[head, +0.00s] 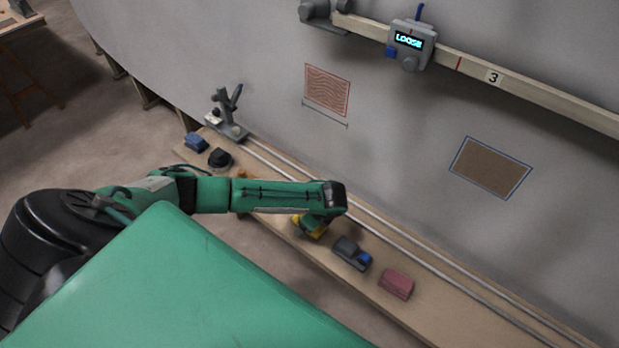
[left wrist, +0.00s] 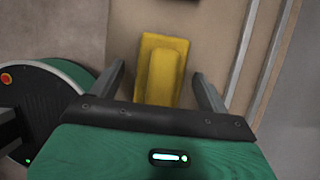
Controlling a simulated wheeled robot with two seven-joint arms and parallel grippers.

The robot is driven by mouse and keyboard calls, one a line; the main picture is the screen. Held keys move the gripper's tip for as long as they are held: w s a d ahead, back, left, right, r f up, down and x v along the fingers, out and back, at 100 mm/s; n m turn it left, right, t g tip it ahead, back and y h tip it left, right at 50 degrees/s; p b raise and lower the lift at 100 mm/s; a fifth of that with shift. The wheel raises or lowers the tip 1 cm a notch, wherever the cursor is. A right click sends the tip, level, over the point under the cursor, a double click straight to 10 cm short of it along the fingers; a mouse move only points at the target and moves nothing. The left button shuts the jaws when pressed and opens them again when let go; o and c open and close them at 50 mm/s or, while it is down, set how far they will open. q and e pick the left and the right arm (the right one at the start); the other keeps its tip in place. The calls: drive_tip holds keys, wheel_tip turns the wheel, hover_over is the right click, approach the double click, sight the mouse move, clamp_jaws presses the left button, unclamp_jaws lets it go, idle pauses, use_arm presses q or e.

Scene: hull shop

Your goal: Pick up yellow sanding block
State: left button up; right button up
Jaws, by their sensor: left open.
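The yellow sanding block (head: 309,226) lies on the narrow wooden shelf, partly hidden by my left wrist in the head view. In the left wrist view the yellow block (left wrist: 162,66) lies lengthwise between the two fingers of my left gripper (left wrist: 160,82). The fingers are spread, with a gap on each side of the block. Its near end is hidden behind the gripper body. In the head view the left hand (head: 318,222) is over the block and its fingertips are hidden. My right gripper is in neither view.
On the shelf (head: 455,318), a dark grey and blue tool (head: 351,253) and a reddish block (head: 396,284) lie right of the yellow block. A black object (head: 219,158), a blue block (head: 196,142) and a grey stand (head: 228,112) are left. Rails run along the hull wall.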

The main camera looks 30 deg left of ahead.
use_arm(q)
drive_tip(key=shift+f, duration=0.1)
drive_tip(key=c, duration=1.1)
